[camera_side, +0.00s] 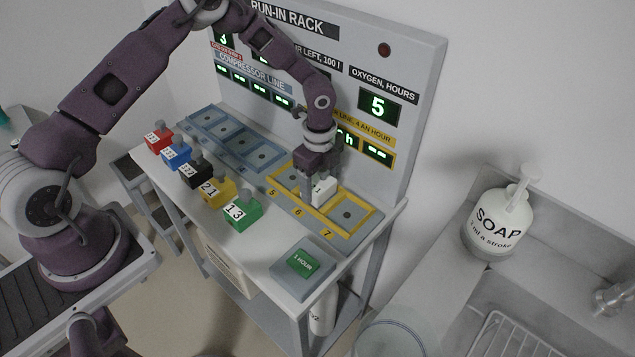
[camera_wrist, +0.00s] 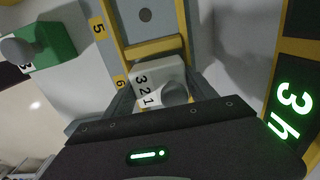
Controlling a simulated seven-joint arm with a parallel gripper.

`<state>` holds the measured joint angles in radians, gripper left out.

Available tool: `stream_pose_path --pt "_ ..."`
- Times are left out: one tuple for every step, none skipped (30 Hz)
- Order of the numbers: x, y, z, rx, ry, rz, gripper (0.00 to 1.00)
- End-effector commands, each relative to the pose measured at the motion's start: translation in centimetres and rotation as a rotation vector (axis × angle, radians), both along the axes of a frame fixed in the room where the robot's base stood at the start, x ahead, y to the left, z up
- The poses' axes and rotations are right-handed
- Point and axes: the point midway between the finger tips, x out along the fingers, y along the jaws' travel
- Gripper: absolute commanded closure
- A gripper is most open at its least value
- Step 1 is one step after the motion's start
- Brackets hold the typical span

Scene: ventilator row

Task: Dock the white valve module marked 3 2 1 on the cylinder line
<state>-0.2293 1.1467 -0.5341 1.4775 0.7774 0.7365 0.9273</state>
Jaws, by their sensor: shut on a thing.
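The white valve module (camera_side: 322,191), marked 3 2 1, is between the fingers of my gripper (camera_side: 318,178). It also shows in the wrist view (camera_wrist: 148,80), upright, with its grey knob close to the gripper body. My gripper (camera_wrist: 158,92) is shut on it. The module is at the middle bay, numbered 6, of the yellow-framed cylinder line (camera_side: 368,212). I cannot tell whether its underside touches the bay. The fingers hide part of the module and bay. Bays 5 and 7 beside it look empty.
Red (camera_side: 157,141), blue (camera_side: 176,154), black (camera_side: 195,173), yellow (camera_side: 216,190) and green (camera_side: 241,212) modules stand along the bench's front edge. A green 1 HOUR button (camera_side: 302,262) is at the near corner. The display rack (camera_side: 415,100) rises behind the bays.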

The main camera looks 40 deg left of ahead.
Motion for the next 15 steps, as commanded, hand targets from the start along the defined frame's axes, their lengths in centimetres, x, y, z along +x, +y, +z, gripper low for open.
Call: stream_pose_path --pt "-0.45 0.2 -2.14 -0.005 0.003 -0.009 0.92" --pt "-0.46 0.2 -2.16 -0.005 0.003 -0.01 0.92" --pt "-0.48 0.19 -2.16 -0.005 0.004 -0.01 0.92" --pt "-0.49 0.19 -2.17 -0.005 0.004 -0.01 0.92" --pt "-0.5 0.19 -2.17 -0.005 0.004 -0.01 0.92" --pt "-0.51 0.18 -2.17 -0.005 0.004 -0.01 0.92" --pt "-0.52 0.18 -2.17 -0.005 0.005 -0.011 0.92" --pt "-0.54 0.18 -2.17 -0.005 0.005 -0.011 0.29" --pt "-0.56 0.15 -2.18 -0.006 0.005 -0.011 0.21" --pt "-0.58 0.14 -2.19 -0.006 0.006 -0.011 0.15" --pt "-0.62 0.13 -2.19 -0.006 0.006 -0.011 0.09" --pt "-0.63 0.12 -2.2 -0.006 0.007 -0.012 0.09" --pt "-0.63 0.11 -2.2 -0.006 0.007 -0.012 0.09" --pt "-0.64 0.1 -2.2 -0.006 0.007 -0.012 0.09" --pt "-0.64 0.1 -2.2 -0.006 0.007 -0.012 0.09"
